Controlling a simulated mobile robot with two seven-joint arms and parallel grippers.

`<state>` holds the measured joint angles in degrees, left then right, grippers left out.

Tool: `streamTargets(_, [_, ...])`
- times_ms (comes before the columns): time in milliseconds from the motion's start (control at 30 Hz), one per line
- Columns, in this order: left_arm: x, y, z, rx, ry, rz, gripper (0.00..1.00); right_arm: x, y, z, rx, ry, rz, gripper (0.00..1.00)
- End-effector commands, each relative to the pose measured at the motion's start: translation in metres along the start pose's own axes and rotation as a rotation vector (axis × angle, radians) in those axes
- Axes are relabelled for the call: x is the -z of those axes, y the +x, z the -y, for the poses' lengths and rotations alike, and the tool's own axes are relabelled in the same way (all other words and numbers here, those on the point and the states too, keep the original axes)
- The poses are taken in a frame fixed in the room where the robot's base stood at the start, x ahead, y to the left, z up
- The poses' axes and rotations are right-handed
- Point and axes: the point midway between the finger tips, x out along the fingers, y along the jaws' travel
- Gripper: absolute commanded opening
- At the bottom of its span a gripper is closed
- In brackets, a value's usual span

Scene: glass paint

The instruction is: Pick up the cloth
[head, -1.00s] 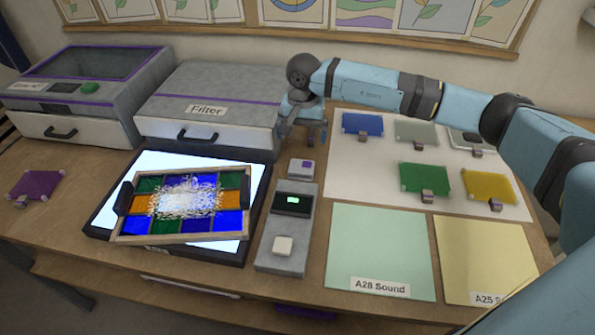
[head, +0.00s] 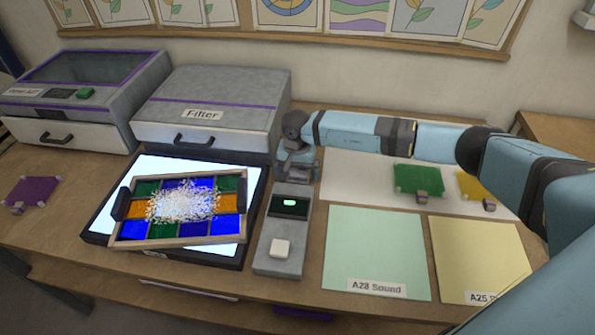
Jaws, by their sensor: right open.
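I cannot make out a cloth for certain in the head view. My right gripper (head: 298,176) points down just above the far end of the grey device (head: 284,232), right of the light panel. It is open, and its fingertips are hard to make out. The spot under it, where a small grey and purple item lay earlier, is now hidden by the gripper. The framed coloured glass panel (head: 121,204) lies on the lit panel (head: 96,224), with white grains heaped over its middle. My left gripper is not in view.
The "Fritter" box (head: 208,112) stands close behind and left of the gripper. Green (head: 417,178) and yellow (head: 474,184) tiles lie on a white sheet to the right. An "A28 Sound" sheet (head: 375,245) lies in front. A purple tile (head: 33,191) lies far left.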

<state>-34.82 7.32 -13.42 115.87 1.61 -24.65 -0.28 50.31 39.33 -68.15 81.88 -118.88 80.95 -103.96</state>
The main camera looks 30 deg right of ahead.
Motion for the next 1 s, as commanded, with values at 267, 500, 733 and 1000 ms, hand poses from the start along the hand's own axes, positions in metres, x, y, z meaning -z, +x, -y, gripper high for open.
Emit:
streamTargets(267, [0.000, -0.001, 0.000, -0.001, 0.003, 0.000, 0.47, 0.000, 0.009, 0.000, 0.001, 0.000, 0.000, 1.00])
streamTargets(500, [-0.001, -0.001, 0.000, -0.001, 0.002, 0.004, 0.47, 0.000, 0.009, 0.000, 0.001, 0.000, 0.000, 0.51])
streamTargets(733, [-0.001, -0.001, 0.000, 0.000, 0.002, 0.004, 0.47, 0.000, 0.009, 0.000, 0.001, 0.000, 0.000, 0.51])
streamTargets(1000, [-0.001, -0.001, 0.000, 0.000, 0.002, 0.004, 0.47, 0.001, -0.006, 0.000, 0.003, 0.000, -0.002, 0.51])
